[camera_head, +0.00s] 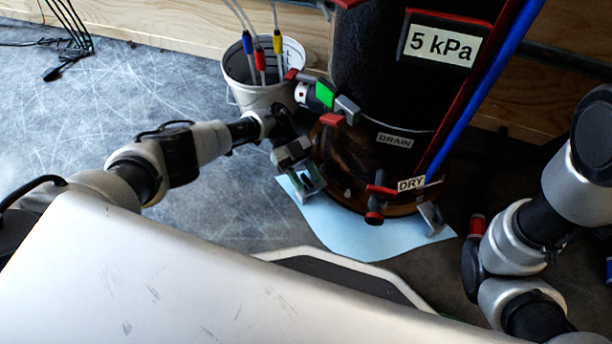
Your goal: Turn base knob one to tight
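A dark, rusty cylinder (375,150) stands right of centre with labels "5 kPa", "DRAIN" and "DRY". A red knob-like part (332,119) is low on its left side. A second red knob (375,215) sticks out at its front base beside the "DRY" label. No knob carries a number that I can read. My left gripper (320,131) is at the cylinder's lower left, its grey fingertips wide apart on either side of the left red part. I cannot tell whether they touch it. My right arm (515,250) is at the right; its gripper is not in view.
A white bucket (240,92) with blue, red and yellow tubes stands behind my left arm. A blue pipe (485,90) slants past the cylinder's right side. A light blue sheet (365,238) lies under it. The concrete floor at left is mostly clear.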

